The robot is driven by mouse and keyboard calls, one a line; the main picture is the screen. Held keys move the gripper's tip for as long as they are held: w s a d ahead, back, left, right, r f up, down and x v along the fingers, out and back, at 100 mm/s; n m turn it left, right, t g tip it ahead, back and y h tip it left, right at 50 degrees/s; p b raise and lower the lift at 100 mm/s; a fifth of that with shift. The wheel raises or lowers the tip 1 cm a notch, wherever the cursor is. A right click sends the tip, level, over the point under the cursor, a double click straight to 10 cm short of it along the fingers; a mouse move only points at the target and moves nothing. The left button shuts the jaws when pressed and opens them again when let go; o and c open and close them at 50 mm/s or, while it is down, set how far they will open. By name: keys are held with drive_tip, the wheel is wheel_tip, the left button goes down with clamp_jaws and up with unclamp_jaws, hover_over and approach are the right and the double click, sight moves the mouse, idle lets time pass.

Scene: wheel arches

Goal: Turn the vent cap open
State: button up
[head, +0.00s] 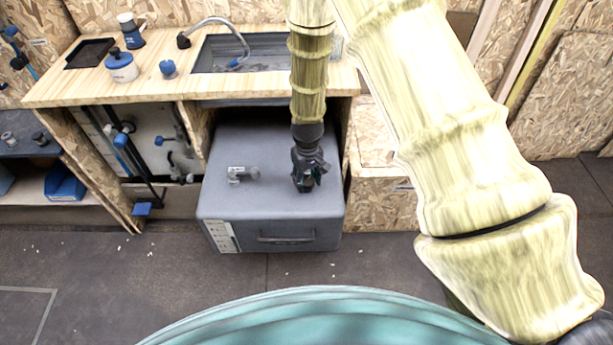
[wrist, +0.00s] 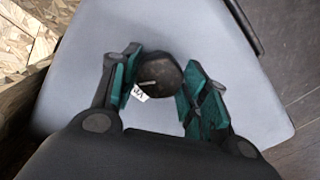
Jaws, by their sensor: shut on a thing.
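The vent cap (wrist: 160,76) is a dark, many-sided knob with a light line on its top, seen in the wrist view on top of the grey tank. A small white label (wrist: 138,93) with partly hidden lettering shows beside it. My gripper (wrist: 158,90) has its teal-padded fingers on either side of the cap and is shut on it. In the head view my gripper (head: 308,182) points down onto the right part of the grey tank (head: 272,215) and hides the cap.
A grey pipe fitting (head: 240,174) stands on the tank left of my gripper. A handle (head: 287,238) is on the tank's front. The wooden counter (head: 185,88) with a sink (head: 240,52) overhangs behind. A wooden box (head: 385,205) stands right. The floor in front is mostly clear.

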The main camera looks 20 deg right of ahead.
sight(307, 180)
drive_tip(key=m+p, duration=0.1)
drive_tip(key=m, duration=0.4)
drive_tip(key=shift+w+r+m+p, duration=0.1)
drive_tip(key=shift+m+p, duration=0.2)
drive_tip(key=m+p, duration=0.1)
drive_tip(key=m, duration=0.3)
drive_tip(key=shift+m, duration=0.4)
drive_tip(key=o, duration=1)
drive_tip(key=shift+a, duration=0.1)
wheel_tip(307, 180, up, 12)
drive_tip(key=shift+f, duration=0.1)
